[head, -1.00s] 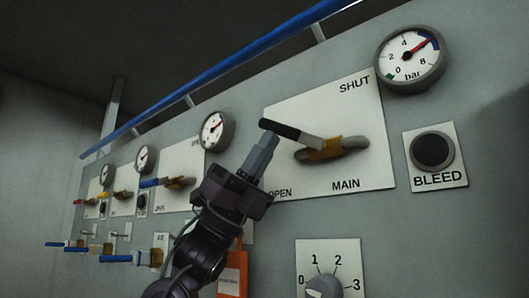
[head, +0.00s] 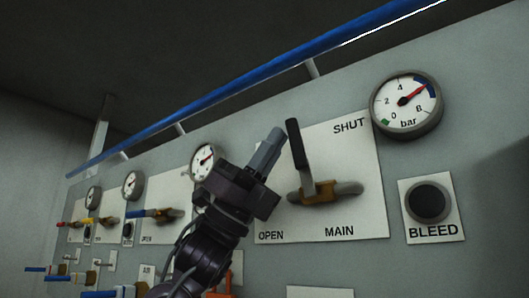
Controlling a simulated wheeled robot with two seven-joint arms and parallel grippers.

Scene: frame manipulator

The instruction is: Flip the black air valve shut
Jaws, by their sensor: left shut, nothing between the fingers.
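The black air valve lever (head: 297,145) is on the MAIN plate (head: 355,205), with a black grip and a grey arm on a brass body (head: 325,192). The lever points up, leaning slightly left, between the OPEN label at lower left and the SHUT label at upper right. My left gripper (head: 268,150) is shut and empty, just left of the lever's black grip. I cannot tell whether its fingertips touch the grip. My right gripper is not in view.
A round pressure gauge (head: 407,104) is above right of the plate, and a black BLEED button (head: 430,202) is below it. A blue rail (head: 230,80) runs above the panel. Smaller valves with blue handles (head: 155,213) are at the left.

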